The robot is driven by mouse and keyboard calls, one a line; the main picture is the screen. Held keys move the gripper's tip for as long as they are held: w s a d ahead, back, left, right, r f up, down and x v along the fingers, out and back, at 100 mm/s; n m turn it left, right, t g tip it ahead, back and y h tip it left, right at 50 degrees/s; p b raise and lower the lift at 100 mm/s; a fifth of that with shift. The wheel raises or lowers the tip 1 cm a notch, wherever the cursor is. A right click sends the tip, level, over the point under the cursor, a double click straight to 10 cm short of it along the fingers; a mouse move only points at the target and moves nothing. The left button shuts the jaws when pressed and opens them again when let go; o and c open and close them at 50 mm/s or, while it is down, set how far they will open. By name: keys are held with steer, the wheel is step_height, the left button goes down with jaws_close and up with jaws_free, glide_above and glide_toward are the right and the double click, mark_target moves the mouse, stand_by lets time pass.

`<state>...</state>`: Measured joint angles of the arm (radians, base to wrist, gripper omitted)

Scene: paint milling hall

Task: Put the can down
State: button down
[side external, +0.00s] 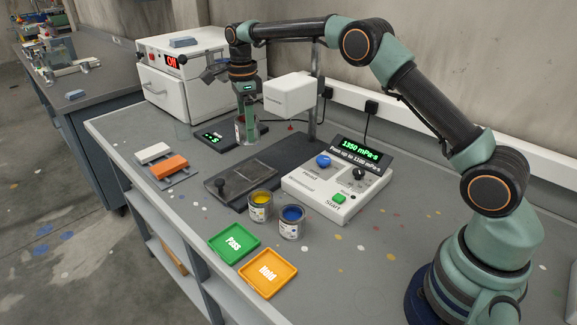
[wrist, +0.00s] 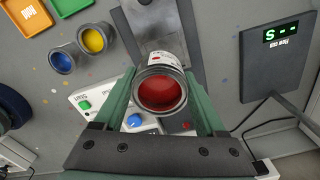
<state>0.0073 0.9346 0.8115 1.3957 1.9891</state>
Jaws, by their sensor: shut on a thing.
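A can of red paint (wrist: 162,92) is between the two green fingers of my gripper (wrist: 161,80) in the wrist view. The can is open-topped and its label is partly visible. In the side external view my gripper (side external: 246,136) points down at the back of the bench, and the can (side external: 240,131) is partly hidden by its fingers. I cannot tell whether the can's base touches anything. A dark panel with a green "S--" display (side external: 212,138) lies to the left of it. A yellow paint can (side external: 260,207) and a blue paint can (side external: 291,222) stand farther forward.
A green Pass tray (side external: 234,243) and an orange Hold tray (side external: 268,273) lie near the front edge. A control box (side external: 318,194) reads 1350 mPa·s on its display. A white machine head (side external: 290,95) overhangs a dark base plate (side external: 290,152). White and orange blocks (side external: 168,167) sit left.

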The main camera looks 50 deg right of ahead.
steer(key=s+a+r+n, duration=0.5)
steer(key=s+a+r, duration=0.1)
steer(key=s+a, duration=0.6)
steer(key=s+a+n, duration=0.3)
steer(key=s+a, duration=0.2)
steer(key=s, duration=0.8)
steer(key=f, duration=1.9)
steer(key=shift+w+a+f, duration=0.1)
steer(key=shift+a+f, duration=0.1)
steer(key=shift+f, duration=0.15)
jaws_free()
